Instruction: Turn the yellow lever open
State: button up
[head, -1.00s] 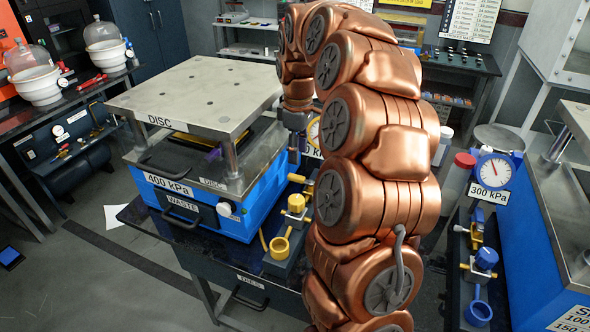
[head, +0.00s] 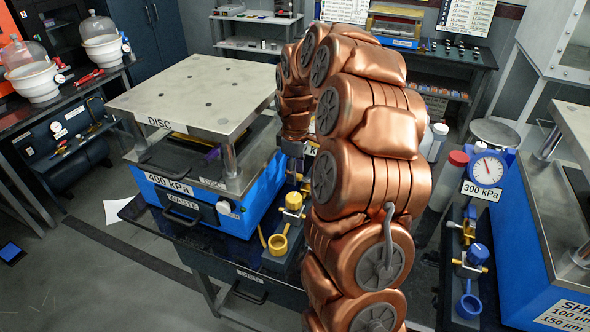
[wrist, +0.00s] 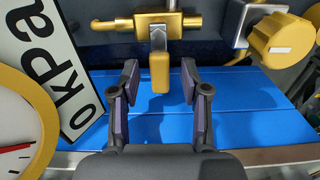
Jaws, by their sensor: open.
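The yellow lever (wrist: 160,68) hangs straight down from a yellow valve on a pipe at the top of the wrist view. My gripper (wrist: 160,80) is open in the wrist view, with one dark finger on each side of the lever. Gaps show between the lever and both fingers, so they do not appear to grip it.
In the wrist view, a yellow-rimmed gauge (wrist: 42,115) and a kPa label (wrist: 48,60) stand left; a yellow knob (wrist: 282,48) is right. A blue surface (wrist: 245,100) lies behind the fingers. The head view shows another yellow valve (head: 293,203) and a yellow ring (head: 279,242).

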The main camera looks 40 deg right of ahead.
jog(key=shift+c, duration=0.4)
grip_shut()
